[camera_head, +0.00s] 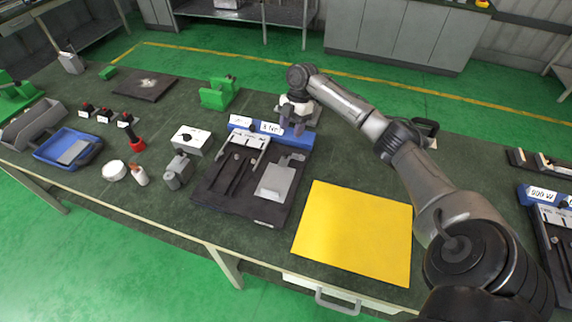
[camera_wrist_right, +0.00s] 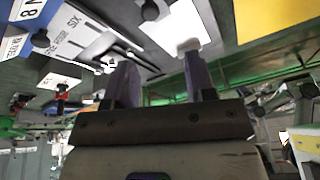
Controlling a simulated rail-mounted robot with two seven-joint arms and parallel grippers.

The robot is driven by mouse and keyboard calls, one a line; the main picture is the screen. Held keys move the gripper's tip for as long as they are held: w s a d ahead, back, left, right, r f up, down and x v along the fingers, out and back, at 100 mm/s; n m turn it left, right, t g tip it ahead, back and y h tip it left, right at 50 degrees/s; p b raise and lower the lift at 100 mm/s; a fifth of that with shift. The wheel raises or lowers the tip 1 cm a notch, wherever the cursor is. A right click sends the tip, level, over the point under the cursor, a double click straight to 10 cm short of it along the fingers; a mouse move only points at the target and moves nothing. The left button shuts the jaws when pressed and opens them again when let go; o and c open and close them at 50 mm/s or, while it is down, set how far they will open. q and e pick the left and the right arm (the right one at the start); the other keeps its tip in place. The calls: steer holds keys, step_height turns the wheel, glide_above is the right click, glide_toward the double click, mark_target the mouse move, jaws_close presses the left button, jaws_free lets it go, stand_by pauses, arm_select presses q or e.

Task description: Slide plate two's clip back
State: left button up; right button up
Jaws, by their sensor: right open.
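A dark fixture plate (camera_head: 212,195) with a blue back rail (camera_head: 295,139) lies mid-bench, and a light grey flat piece (camera_head: 275,183) rests on its right half. A pale bracket with dark slots (camera_head: 245,145) sits along its back left; I cannot tell which part is the clip. A second such plate with a blue rail (camera_head: 528,199) is cut off at the right edge, labelled 900 W. I cannot tell which one is plate two. My right gripper (camera_head: 291,130) is open and empty at the blue rail's right part. Its fingers also show in the right wrist view (camera_wrist_right: 160,82). My left gripper is out of view.
A yellow sheet (camera_head: 354,232) lies right of the middle plate. A grey box (camera_head: 191,139), a metal block (camera_head: 178,171) and a green bracket (camera_head: 218,93) stand to the left and behind. A blue tray (camera_head: 68,148) is further left.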

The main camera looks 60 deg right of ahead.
mark_target(286, 152)
steer(key=shift+t+y, duration=0.3)
steer(key=shift+y, duration=0.1)
steer(key=x, duration=0.3)
steer(key=d+b+x, duration=0.1)
steer(key=x, duration=0.2)
steer(key=d+b+x, duration=0.1)
steer(key=x, duration=0.2)
steer(key=shift+w+a+f, duration=0.1)
steer(key=shift+f, duration=0.5)
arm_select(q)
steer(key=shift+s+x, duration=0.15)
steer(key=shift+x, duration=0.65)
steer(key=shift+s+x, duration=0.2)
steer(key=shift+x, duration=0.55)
arm_select(e)
steer(key=shift+x, duration=0.75)
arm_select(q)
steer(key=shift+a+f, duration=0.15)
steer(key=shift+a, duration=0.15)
arm_select(e)
jaws_close()
